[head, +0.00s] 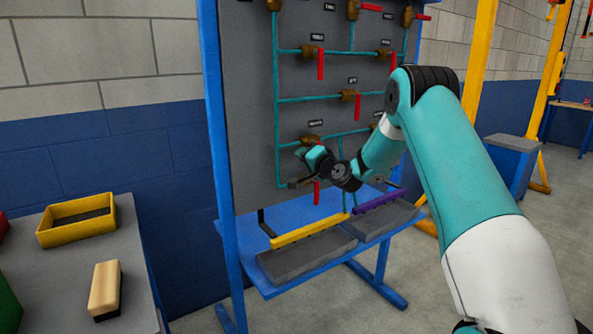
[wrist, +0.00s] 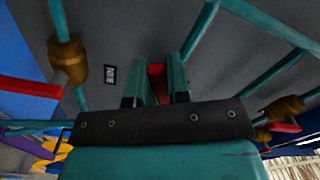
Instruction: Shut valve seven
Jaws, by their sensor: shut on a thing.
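A grey panel (head: 240,90) in a blue frame carries teal pipes with several brass valves, each with a red lever. My gripper (head: 300,182) is at the lower left of the panel, just below a brass valve (head: 310,140). In the wrist view its two teal fingers (wrist: 158,82) are shut on a red lever (wrist: 157,72), seen as a strip between them. A red lever end (head: 316,192) also shows below the gripper in the head view. The valve labels are too small to read, so I cannot tell which one is valve seven. My gripper hides part of the held valve.
Another valve (wrist: 68,62) with a red lever (wrist: 30,87) is close on the left in the wrist view; one more (wrist: 280,110) is at right. Grey trays (head: 305,255) with yellow and purple strips sit below the panel. A side table holds a yellow bin (head: 76,236).

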